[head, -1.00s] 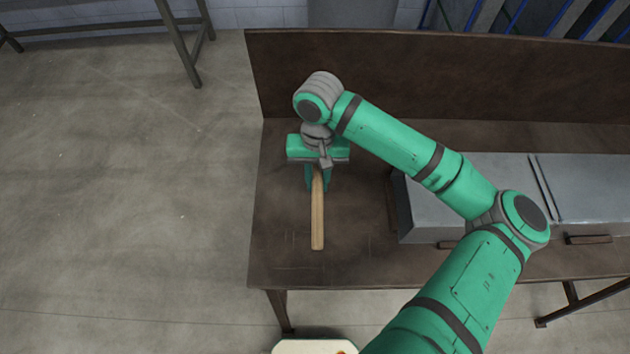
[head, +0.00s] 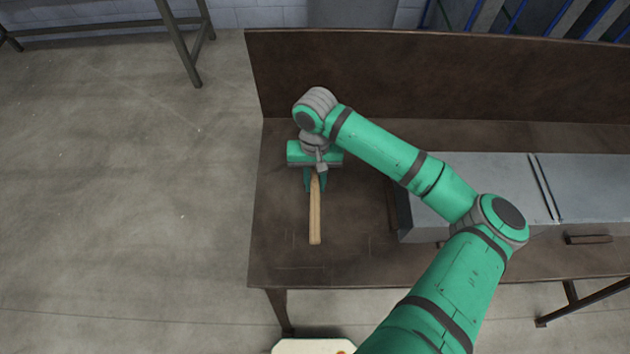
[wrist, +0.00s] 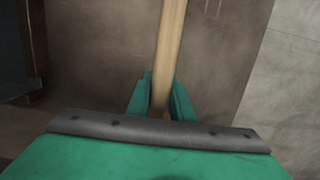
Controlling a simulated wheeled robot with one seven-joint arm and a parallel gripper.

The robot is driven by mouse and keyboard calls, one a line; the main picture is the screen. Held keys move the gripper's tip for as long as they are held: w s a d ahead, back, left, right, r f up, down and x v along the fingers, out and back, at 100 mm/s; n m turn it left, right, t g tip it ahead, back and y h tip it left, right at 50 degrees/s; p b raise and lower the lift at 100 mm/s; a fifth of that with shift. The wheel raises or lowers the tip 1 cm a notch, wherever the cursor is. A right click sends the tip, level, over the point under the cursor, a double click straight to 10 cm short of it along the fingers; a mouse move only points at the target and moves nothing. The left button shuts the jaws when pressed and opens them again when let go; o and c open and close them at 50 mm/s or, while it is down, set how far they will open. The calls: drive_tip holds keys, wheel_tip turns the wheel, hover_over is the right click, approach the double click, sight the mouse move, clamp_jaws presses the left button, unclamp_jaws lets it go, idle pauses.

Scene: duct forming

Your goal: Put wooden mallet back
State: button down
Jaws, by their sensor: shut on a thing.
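The wooden mallet's pale handle (head: 315,218) shows in the head view above the left part of the brown workbench, pointing toward the bench's front edge. My gripper (head: 315,185) is shut on the handle near its far end. In the wrist view the handle (wrist: 170,45) runs up from between the two green fingers of my gripper (wrist: 160,103). The mallet's head is not visible, hidden by my gripper and wrist. I cannot tell how high the mallet is above the bench top.
The workbench (head: 275,225) has a tall back panel (head: 440,75). Grey metal boxes with handles (head: 585,185) stand on its right part, under and beside my arm. The bench top around the mallet is bare. Open concrete floor (head: 120,190) lies left of the bench.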

drive_tip(key=shift+f, duration=0.55)
drive_tip(key=c, duration=1.6)
unclamp_jaws()
drive_tip(key=shift+o, duration=0.2)
drive_tip(key=r, duration=0.4)
drive_tip(key=w+r, duration=0.1)
drive_tip(key=r, duration=0.8)
drive_tip(key=shift+w, duration=0.3)
